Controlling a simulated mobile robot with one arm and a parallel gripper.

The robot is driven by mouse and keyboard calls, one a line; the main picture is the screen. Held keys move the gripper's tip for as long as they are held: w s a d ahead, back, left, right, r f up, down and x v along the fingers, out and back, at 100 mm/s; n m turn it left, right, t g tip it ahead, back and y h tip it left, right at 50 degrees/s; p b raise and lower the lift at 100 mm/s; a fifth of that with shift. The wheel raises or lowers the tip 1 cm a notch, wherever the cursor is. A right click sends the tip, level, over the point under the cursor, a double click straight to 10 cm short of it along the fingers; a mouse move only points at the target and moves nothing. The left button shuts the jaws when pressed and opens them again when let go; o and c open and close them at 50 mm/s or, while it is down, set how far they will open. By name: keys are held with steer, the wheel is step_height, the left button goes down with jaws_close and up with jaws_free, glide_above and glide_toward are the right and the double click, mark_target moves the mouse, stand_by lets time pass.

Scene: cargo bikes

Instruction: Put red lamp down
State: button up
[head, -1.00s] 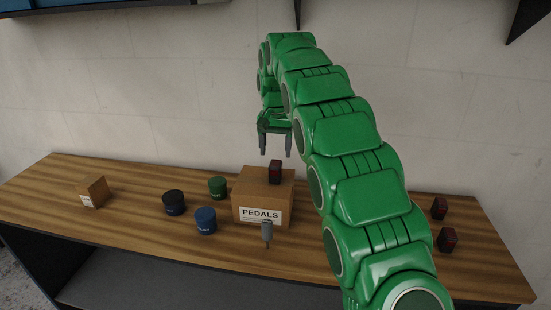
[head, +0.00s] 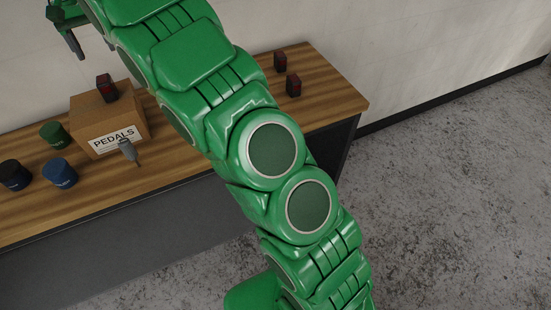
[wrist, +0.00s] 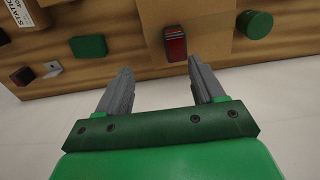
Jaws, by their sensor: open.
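A small dark red and black lamp (head: 106,87) stands upright on top of the cardboard box marked PEDALS (head: 118,111). The lamp also shows in the wrist view (wrist: 175,45), just beyond the fingertips. My gripper (head: 92,50) is open and empty, above and behind the box, apart from the lamp. Its two grey fingers are spread in the wrist view (wrist: 160,66). Two similar dark red lamps, one (head: 280,62) behind the other (head: 293,86), stand near the right end of the wooden bench (head: 335,98).
A green tin (head: 54,135), a blue tin (head: 59,172) and a black tin (head: 14,175) stand left of the box. A grey tool-like item (head: 130,152) is at its front. My arm crosses the middle of the view. Open floor (head: 445,170) lies to the right.

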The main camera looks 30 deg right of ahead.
steer(key=s+d+r+g, duration=0.1)
steer(key=s+d+r, duration=0.1)
steer(key=s+d, duration=1.8)
steer(key=s+d+f, duration=0.2)
steer(key=s+f, duration=0.1)
steer(key=s, duration=0.6)
steer(key=s+d+f, duration=0.2)
steer(key=s+f, duration=0.2)
steer(key=s, duration=0.6)
steer(key=s+d+f, duration=0.2)
steer(key=s+f, duration=0.2)
steer(key=s, duration=0.6)
steer(key=shift+d+g, duration=0.35)
steer(key=shift+g, duration=0.05)
